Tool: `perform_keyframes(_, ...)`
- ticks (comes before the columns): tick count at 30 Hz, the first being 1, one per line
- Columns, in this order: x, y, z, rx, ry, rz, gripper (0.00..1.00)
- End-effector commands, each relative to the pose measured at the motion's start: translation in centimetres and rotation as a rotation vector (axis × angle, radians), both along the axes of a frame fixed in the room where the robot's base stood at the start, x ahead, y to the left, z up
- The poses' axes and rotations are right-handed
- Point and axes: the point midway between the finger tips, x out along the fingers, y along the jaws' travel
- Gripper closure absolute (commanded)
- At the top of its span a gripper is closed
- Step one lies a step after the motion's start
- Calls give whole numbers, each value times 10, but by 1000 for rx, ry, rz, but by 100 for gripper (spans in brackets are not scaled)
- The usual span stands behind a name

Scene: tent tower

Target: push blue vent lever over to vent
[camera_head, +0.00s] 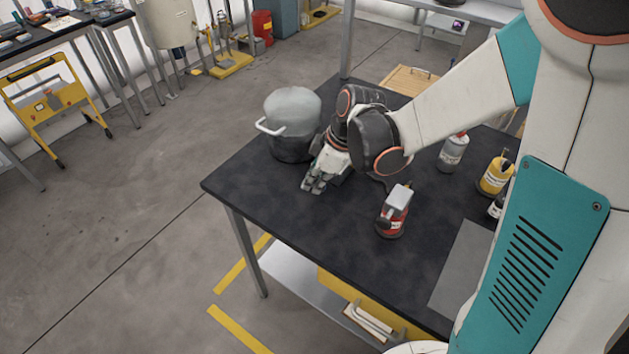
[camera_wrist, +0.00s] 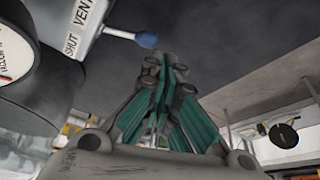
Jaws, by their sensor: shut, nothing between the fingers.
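The blue-tipped vent lever (camera_wrist: 147,40) shows in the wrist view. It sticks out to the right from a pale box (camera_wrist: 96,38) lettered SHUT and VENT; which word it sits at, I cannot tell. My gripper (camera_wrist: 168,60) has its green-padded fingers together and empty. Its tips appear just below and right of the blue knob; whether they touch it, I cannot tell. In the head view my gripper (camera_head: 313,184) is low over the black table (camera_head: 270,205), near its left corner. I cannot make out the lever in the head view.
A grey pot (camera_head: 291,115) with a white handle stands behind my gripper. A clear bottle (camera_head: 453,150) and a yellow bottle (camera_head: 494,177) stand farther right. The table's front left is clear.

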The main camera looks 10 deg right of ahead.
Motion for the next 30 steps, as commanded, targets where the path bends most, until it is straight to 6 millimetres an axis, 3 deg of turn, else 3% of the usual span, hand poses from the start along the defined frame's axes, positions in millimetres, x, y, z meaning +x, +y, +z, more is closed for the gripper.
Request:
perform_keyframes(8, -3, -9, 25, 0, 1, -2, 100)
perform_keyframes(21, -14, -34, 97, 0, 0, 0, 100)
perform_keyframes(30, -16, -39, 112, 0, 0, 0, 100)
